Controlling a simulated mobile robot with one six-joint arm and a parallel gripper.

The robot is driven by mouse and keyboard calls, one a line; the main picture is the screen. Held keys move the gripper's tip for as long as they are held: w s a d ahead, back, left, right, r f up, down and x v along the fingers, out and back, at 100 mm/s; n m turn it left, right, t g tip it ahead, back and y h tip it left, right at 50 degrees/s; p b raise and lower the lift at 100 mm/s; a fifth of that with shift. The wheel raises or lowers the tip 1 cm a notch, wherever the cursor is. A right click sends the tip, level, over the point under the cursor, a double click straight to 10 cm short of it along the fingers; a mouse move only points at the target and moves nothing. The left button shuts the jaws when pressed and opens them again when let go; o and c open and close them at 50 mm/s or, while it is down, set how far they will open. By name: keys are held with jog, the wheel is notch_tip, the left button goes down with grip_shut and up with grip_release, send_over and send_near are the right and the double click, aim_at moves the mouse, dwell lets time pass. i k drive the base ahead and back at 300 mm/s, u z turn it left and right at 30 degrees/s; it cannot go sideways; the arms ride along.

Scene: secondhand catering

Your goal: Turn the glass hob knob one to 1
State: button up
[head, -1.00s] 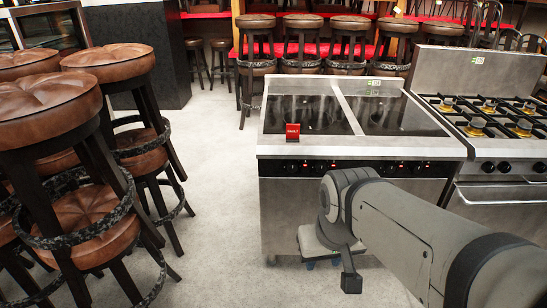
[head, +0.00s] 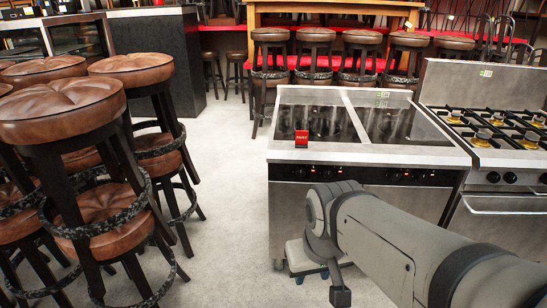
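The glass hob (head: 400,152) is a stainless steel unit with two dark glass panels. It stands right of centre in the head view. A row of black knobs (head: 301,172) with small red lights runs along its front face; I cannot read their marks or settings. My arm reaches in from the lower right, in front of the hob, and covers part of its front. Its far end bends down below the knob row. My gripper's fingers cannot be made out in this view.
A red sign (head: 301,138) stands on the hob's front left edge. A gas range (head: 502,157) adjoins on the right. Brown leather stools (head: 58,110) crowd the left, with more stools (head: 316,52) behind. Open grey floor (head: 222,200) lies left of the hob.

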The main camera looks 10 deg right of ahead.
aim_at(300, 170)
jog(key=i, duration=1)
